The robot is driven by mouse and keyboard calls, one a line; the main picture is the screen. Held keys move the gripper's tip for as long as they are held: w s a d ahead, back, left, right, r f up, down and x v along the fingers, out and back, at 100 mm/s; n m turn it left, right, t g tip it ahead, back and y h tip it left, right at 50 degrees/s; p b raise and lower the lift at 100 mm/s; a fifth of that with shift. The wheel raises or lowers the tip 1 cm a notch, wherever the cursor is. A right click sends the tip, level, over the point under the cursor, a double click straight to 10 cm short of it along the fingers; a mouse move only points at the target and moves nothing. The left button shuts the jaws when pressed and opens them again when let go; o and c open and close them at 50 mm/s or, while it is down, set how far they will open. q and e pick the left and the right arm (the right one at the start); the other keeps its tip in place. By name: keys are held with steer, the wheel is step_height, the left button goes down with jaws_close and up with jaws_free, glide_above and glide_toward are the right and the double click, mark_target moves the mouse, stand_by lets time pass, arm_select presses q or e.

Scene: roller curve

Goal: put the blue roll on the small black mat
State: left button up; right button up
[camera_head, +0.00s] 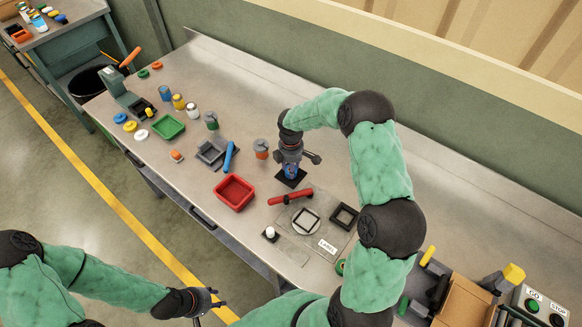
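A small blue roll (292,171) stands at the tip of my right gripper (291,166), over the small black mat (283,182). The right gripper points down, and its fingers hide part of the roll. I cannot tell whether they close on it or whether the roll's underside touches the mat. The mat's dark edges show around the roll. My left gripper (216,298) is open and empty, low in front of the bench's near edge, far from the roll.
A red tray (235,193), a red-handled tool (291,197) and a black square frame (344,216) lie near the mat. The bench behind the mat is clear.

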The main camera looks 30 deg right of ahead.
steer(key=o, duration=1.1)
steer(key=shift+f, duration=0.15)
step_height(320, 180, up, 12)
steer(key=shift+r+p, duration=0.2)
steer(key=shift+p, duration=0.2)
